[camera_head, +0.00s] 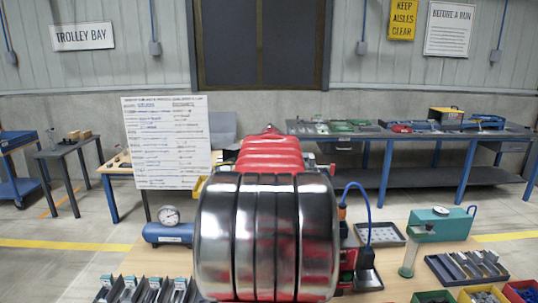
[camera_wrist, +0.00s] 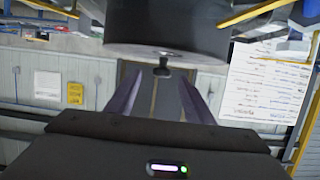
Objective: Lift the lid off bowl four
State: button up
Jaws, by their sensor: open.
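In the wrist view, which is upside down, a dark round body (camera_wrist: 165,30) fills the top centre, with a small dark knob (camera_wrist: 162,69) on its flat face. This looks like a lidded bowl; no number shows and I cannot make out the seam between lid and bowl. My gripper (camera_wrist: 161,82) is open, its two fingers spread to either side of the knob's line. The fingers look apart from the knob, with nothing between them. In the head view the middle is blocked, and neither the lidded bowl nor my fingertips can be seen.
On the wooden table stand a blue tank with gauge (camera_head: 168,231), a teal box (camera_head: 440,224), a grey tray (camera_head: 380,234), a slotted rack (camera_head: 466,267) and coloured bins (camera_head: 483,294). A whiteboard (camera_head: 167,142) stands behind. A long bench (camera_head: 410,130) is at the back right.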

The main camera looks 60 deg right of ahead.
jog(key=shift+x, duration=2.6)
jog(key=shift+w, duration=0.1)
jog(key=shift+c, duration=0.3)
jog(key=shift+r, duration=0.1)
grip_shut()
